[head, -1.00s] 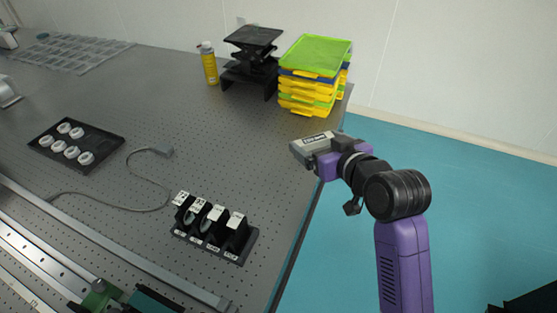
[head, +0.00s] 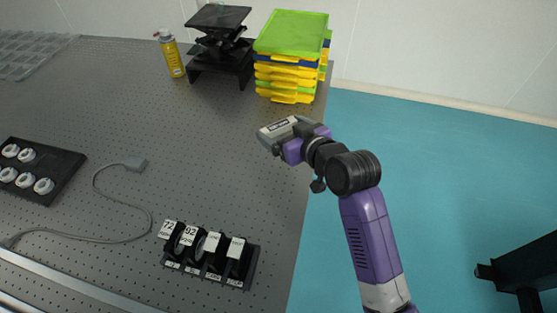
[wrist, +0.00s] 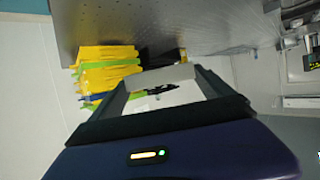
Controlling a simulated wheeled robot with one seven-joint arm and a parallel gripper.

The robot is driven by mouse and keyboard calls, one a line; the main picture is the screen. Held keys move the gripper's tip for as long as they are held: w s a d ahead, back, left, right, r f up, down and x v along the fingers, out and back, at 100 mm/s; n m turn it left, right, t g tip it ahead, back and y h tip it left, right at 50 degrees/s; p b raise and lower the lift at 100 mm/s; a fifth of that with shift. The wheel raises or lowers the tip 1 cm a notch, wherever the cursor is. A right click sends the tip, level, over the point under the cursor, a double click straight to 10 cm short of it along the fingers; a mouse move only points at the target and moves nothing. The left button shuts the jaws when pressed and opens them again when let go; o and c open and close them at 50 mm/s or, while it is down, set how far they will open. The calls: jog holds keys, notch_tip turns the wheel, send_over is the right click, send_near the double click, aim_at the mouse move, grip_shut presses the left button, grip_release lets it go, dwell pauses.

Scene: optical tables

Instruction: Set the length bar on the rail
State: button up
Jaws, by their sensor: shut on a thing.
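My gripper (head: 275,135) is held out over the right edge of the perforated table. It is shut on a pale grey bar with a dark label, the length bar (head: 279,128). In the wrist view the length bar (wrist: 160,78) spans between the two dark fingers, clear of the table. Its underside and far faces are hidden. A long metal strip (head: 60,282) runs along the lower left of the head view. I cannot tell whether it is the rail.
A black holder with several numbered slots (head: 205,262) stands near the table's front right. A tray of white round pieces (head: 40,170), a grey cable (head: 130,238), a yellow bottle (head: 171,55), a black lift stand (head: 220,50) and stacked trays (head: 290,60) stand around. The table middle is clear.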

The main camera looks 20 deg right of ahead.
aim_at(282, 168)
notch_tip(282, 168, down, 14)
jog(key=shift+r+b, duration=0.2)
jog(key=shift+b, duration=0.1)
jog(key=shift+f, duration=0.2)
jog(key=o, duration=1.3)
jog(key=shift+o, duration=0.2)
jog(key=shift+r, duration=0.2)
jog(key=v, duration=1.2)
jog(key=shift+f+b, duration=0.1)
jog(key=shift+b, duration=0.2)
jog(key=shift+s, duration=0.1)
